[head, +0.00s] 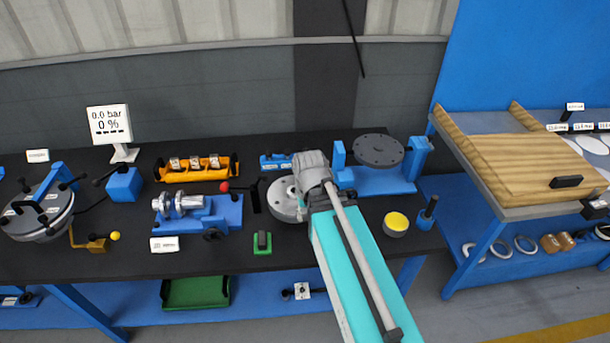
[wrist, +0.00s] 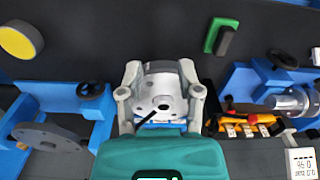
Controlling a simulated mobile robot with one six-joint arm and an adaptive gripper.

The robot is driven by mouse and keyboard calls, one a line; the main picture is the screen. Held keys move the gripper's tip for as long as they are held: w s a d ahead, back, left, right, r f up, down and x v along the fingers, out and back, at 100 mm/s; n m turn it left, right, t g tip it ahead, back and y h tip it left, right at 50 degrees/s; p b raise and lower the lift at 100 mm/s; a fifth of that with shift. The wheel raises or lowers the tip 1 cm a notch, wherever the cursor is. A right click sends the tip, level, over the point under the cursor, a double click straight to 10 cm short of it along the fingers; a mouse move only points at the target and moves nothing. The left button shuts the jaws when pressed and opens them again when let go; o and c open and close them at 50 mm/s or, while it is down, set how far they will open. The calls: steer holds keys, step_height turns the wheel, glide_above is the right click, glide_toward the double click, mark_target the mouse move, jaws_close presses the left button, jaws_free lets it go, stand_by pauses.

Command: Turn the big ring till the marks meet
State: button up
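A round grey metal flange (head: 283,203), which looks like the big ring, lies on the black bench top in the head view. My gripper (head: 312,172) is over its right side and hides part of it. In the wrist view the grey metal (wrist: 165,85) shows between the two spread fingers of my gripper (wrist: 160,72). A dark slanted bar or line (wrist: 149,115) and dark holes show on it. The fingers are wide apart. I cannot tell whether they touch the metal. No pair of marks can be made out.
A blue stand with a dark disc (head: 378,150) stands close on the right, with a yellow-topped puck (head: 397,222) in front. On the left are a blue fixture with a shaft (head: 190,205) and an orange tray (head: 197,170). A green block (head: 262,243) lies in front.

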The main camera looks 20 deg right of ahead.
steer(key=w+d+r+m+p, duration=0.1)
steer(key=w+d+m, duration=0.2)
steer(key=w, duration=1.1)
steer(key=w+d+r+m+t+y+p, duration=0.1)
steer(key=w+d+m, duration=0.3)
steer(key=w+d, duration=0.5)
steer(key=w, duration=0.6)
steer(key=shift+w+r+m, duration=0.3)
steer(key=shift+r, duration=0.1)
steer(key=shift+d+f, duration=0.1)
steer(key=f+b, duration=0.4)
steer(key=w+a+f+b, duration=0.1)
steer(key=f+b, duration=0.3)
steer(key=f, duration=0.1)
steer(key=a+f+b, duration=0.1)
steer(key=f+b, duration=0.3)
steer(key=b, duration=0.1)
steer(key=shift+w+f, duration=0.15)
steer(key=shift+w, duration=0.2)
steer(key=shift+a, duration=0.1)
jaws_close()
